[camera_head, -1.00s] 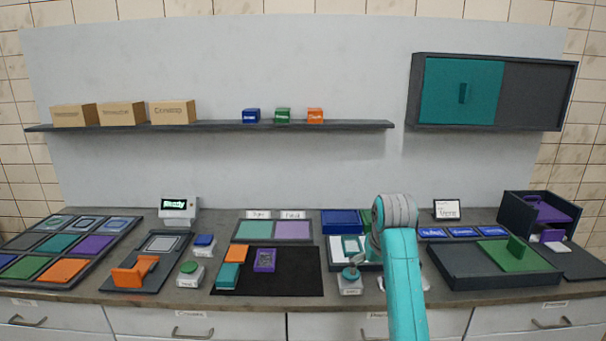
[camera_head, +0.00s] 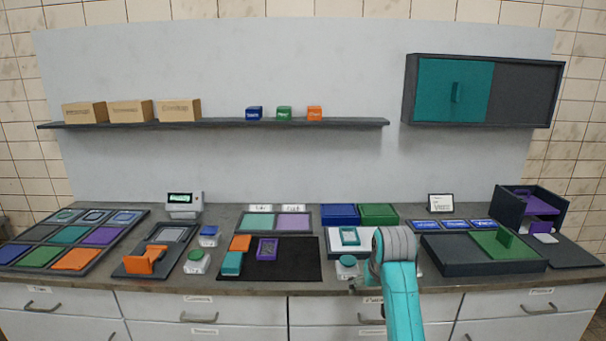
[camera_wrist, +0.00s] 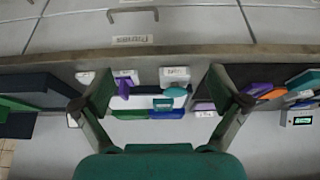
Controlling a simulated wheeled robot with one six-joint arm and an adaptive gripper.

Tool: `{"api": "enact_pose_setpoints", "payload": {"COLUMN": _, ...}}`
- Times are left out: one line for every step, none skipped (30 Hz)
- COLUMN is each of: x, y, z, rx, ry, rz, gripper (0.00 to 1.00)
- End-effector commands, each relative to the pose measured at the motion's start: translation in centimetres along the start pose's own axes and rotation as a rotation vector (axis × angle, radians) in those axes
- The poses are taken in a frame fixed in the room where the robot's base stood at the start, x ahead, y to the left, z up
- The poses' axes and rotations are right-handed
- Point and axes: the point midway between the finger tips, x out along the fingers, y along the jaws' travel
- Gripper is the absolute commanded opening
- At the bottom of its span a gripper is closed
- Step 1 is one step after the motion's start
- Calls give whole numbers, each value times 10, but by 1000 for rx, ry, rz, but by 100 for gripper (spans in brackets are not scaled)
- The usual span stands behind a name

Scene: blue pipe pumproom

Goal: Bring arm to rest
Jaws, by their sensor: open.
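My teal arm (camera_head: 400,290) with its grey joint (camera_head: 394,244) rises at the lower right of centre in the head view, in front of the counter. My gripper is mostly hidden behind the arm there. In the wrist view my gripper (camera_wrist: 156,90) is open, its two dark fingers spread wide with nothing held between them. The counter's items show beyond the fingers, apart from them.
The grey counter (camera_head: 335,287) carries a black mat (camera_head: 295,265), a teal button (camera_head: 347,261), a blue bin (camera_head: 340,214), a green bin (camera_head: 379,214) and a dark tray (camera_head: 455,262). Drawers with handles line the front. A shelf (camera_head: 230,122) and cabinet (camera_head: 452,92) hang above.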

Motion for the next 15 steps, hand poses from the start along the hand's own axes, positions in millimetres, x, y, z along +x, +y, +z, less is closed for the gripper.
{"api": "enact_pose_setpoints", "payload": {"x": 9, "y": 0, "z": 8, "rx": 0, "ry": 4, "rz": 0, "gripper": 97}}
{"api": "enact_pose_setpoints", "payload": {"x": 14, "y": 0, "z": 12, "rx": 0, "ry": 8, "rz": 0, "gripper": 97}}
{"api": "enact_pose_setpoints", "payload": {"x": 20, "y": 0, "z": 18, "rx": 0, "ry": 16, "rz": 0, "gripper": 97}}
{"api": "enact_pose_setpoints", "payload": {"x": 25, "y": 0, "z": 22, "rx": 0, "ry": 21, "rz": 0, "gripper": 97}}
{"api": "enact_pose_setpoints", "payload": {"x": 30, "y": 0, "z": 28, "rx": 0, "ry": 27, "rz": 0, "gripper": 97}}
{"api": "enact_pose_setpoints", "payload": {"x": 38, "y": 1, "z": 35, "rx": 0, "ry": 36, "rz": 0, "gripper": 97}}
{"api": "enact_pose_setpoints", "payload": {"x": 44, "y": 1, "z": 41, "rx": 0, "ry": 44, "rz": 0, "gripper": 97}}
{"api": "enact_pose_setpoints", "payload": {"x": 51, "y": 1, "z": 49, "rx": 0, "ry": 51, "rz": 0, "gripper": 97}}
{"api": "enact_pose_setpoints", "payload": {"x": 61, "y": 1, "z": 60, "rx": 0, "ry": 63, "rz": 0, "gripper": 97}}
{"api": "enact_pose_setpoints", "payload": {"x": 68, "y": 1, "z": 69, "rx": 0, "ry": 74, "rz": 0, "gripper": 97}}
{"api": "enact_pose_setpoints", "payload": {"x": 75, "y": 1, "z": 78, "rx": 0, "ry": 84, "rz": 0, "gripper": 97}}
{"api": "enact_pose_setpoints", "payload": {"x": 84, "y": 1, "z": 91, "rx": 0, "ry": 99, "rz": 0, "gripper": 97}}
{"api": "enact_pose_setpoints", "payload": {"x": 91, "y": 2, "z": 101, "rx": 0, "ry": 110, "rz": 0, "gripper": 97}}
{"api": "enact_pose_setpoints", "payload": {"x": 97, "y": 2, "z": 110, "rx": 0, "ry": 121, "rz": 0, "gripper": 97}}
{"api": "enact_pose_setpoints", "payload": {"x": 104, "y": 2, "z": 123, "rx": 0, "ry": 136, "rz": 0, "gripper": 97}}
